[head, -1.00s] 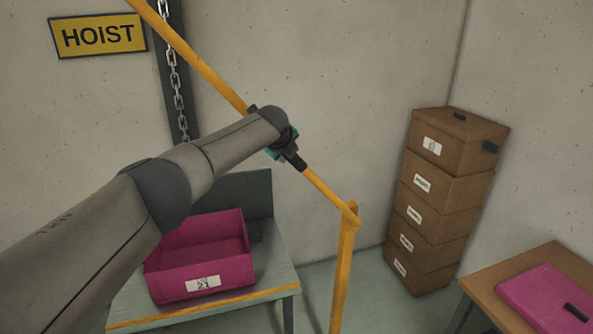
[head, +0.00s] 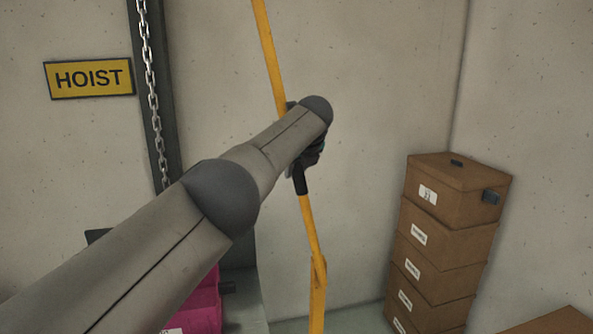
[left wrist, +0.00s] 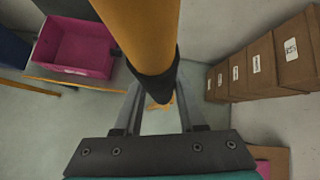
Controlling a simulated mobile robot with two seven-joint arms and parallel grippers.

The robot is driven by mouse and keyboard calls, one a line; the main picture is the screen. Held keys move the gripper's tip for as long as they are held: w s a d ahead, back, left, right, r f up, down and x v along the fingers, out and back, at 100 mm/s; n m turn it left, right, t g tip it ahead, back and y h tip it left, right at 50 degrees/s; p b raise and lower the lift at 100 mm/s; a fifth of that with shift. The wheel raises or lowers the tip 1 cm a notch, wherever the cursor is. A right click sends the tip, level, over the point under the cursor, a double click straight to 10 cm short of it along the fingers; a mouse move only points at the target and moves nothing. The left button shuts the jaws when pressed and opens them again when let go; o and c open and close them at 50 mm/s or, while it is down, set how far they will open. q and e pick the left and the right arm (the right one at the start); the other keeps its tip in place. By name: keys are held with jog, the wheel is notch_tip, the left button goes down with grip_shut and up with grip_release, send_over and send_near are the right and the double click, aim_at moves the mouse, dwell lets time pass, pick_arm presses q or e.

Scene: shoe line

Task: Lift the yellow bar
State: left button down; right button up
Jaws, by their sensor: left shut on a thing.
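The yellow bar (head: 270,60) rises steeply from a yellow post (head: 317,295), leaning slightly left toward its top. Its upper end is out of the head view. A black sleeve (head: 300,182) is around the bar above the post. My left gripper (head: 302,165) is at this sleeve, partly hidden behind my own wrist. In the left wrist view the bar (left wrist: 142,30) and its sleeve (left wrist: 154,82) run between the two fingers, and the gripper (left wrist: 156,98) is shut on them. My right gripper is not in view.
A stack of brown boxes (head: 445,240) stands at the right by the wall corner. A chain (head: 150,85) hangs at a dark column left of the bar, near a HOIST sign (head: 89,78). A magenta bin (left wrist: 75,45) sits on a table at the left.

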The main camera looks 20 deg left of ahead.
pick_arm(q)
jog(key=shift+d, duration=0.15)
jog(key=shift+f, duration=0.1)
jog(key=c, duration=0.5)
grip_release()
jog(key=shift+d+r+b, duration=0.1)
jog(key=shift+r+b, duration=0.15)
jog(key=shift+b, duration=0.2)
jog(key=shift+b+v, duration=1)
jog(key=shift+b, duration=0.05)
jog(key=b+v, duration=0.2)
jog(key=v, duration=1)
jog(key=shift+s+d+r, duration=0.15)
jog(key=shift+s+r, duration=0.1)
jog(key=shift+s, duration=0.05)
